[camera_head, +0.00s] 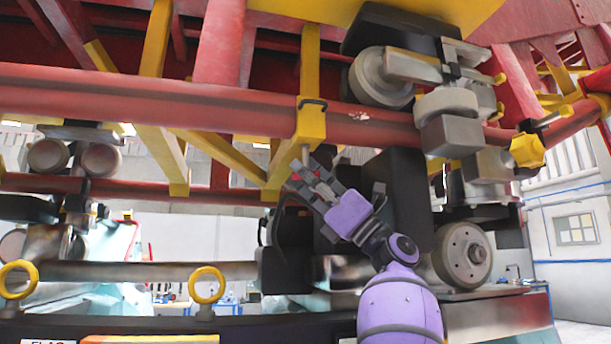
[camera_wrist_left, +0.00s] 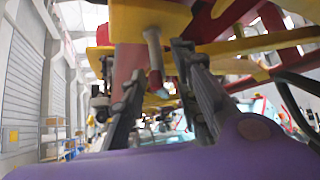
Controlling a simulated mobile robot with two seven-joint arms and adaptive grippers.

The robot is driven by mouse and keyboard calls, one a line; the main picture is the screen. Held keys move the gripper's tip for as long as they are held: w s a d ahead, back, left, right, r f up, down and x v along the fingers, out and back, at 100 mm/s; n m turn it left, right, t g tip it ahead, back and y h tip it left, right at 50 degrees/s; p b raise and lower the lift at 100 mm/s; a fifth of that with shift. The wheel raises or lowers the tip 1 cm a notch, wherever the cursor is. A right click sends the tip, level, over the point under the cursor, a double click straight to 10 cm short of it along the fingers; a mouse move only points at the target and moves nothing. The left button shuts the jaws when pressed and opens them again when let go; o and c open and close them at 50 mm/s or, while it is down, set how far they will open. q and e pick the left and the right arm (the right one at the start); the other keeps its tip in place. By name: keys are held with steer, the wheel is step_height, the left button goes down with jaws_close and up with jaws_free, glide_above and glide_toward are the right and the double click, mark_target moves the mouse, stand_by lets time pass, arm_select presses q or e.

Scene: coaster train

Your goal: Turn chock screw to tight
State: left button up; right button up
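A grey screw (camera_head: 305,154) hangs down from the underside of a yellow block (camera_head: 310,124) on the red rail. I take it for the chock screw. In the left wrist view the screw (camera_wrist_left: 154,52) points down from a yellow plate (camera_wrist_left: 150,18), upright and between the two fingers. My left gripper (camera_head: 306,176) is raised just below the block. Its fingers (camera_wrist_left: 163,85) stand apart, with a visible gap to the screw on the left side. Whether the right finger touches it I cannot tell. My right gripper is not in view.
A red rail (camera_head: 180,105) and yellow braces (camera_head: 210,145) run close above and around the gripper. Grey wheels (camera_head: 382,78) and a dark block (camera_head: 400,200) are to the right. A yellow star knob (camera_head: 527,150) sits further right. A black cable (camera_wrist_left: 293,100) hangs right in the wrist view.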

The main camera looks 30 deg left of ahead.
arm_select(q)
steer(key=shift+w+d+f, duration=0.15)
steer(key=shift+d+f, duration=0.05)
steer(key=shift+f, duration=0.05)
steer(key=v, duration=0.6)
steer(key=shift+d+f, duration=0.3)
steer(key=shift+o, duration=0.6)
